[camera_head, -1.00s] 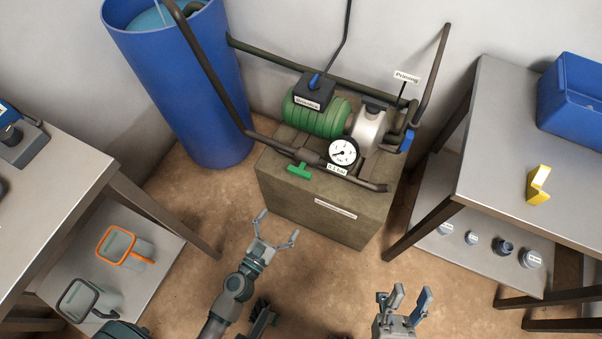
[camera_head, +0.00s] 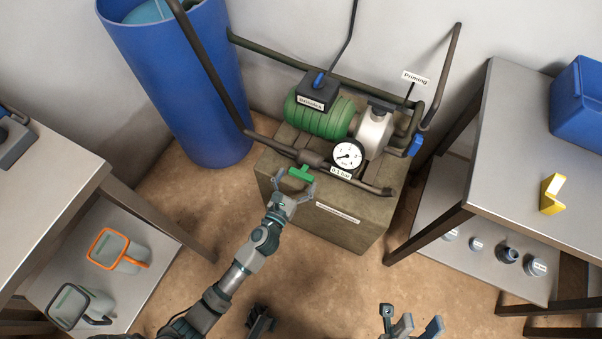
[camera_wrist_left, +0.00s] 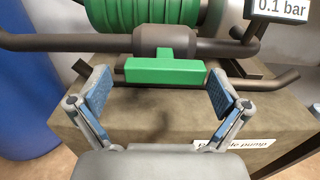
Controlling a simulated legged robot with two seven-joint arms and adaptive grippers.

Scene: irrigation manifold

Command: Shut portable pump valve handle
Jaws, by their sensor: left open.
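The green valve handle (camera_head: 301,175) is a T-shaped lever on the dark pipe in front of the portable pump (camera_head: 325,116). My left gripper (camera_head: 294,187) is open at the handle. In the left wrist view its fingertips (camera_wrist_left: 160,86) stand on either side of the green bar, with gaps between. My right gripper (camera_head: 411,322) is at the bottom of the head view, fingers apart, away from the pump.
The pump stands on a brown block (camera_head: 335,222). A round gauge (camera_head: 347,155) sits right of the handle. A blue barrel (camera_head: 185,90) stands at the left. Tables flank both sides; the right one (camera_head: 535,150) holds a yellow piece (camera_head: 552,194) and blue bin (camera_head: 580,100).

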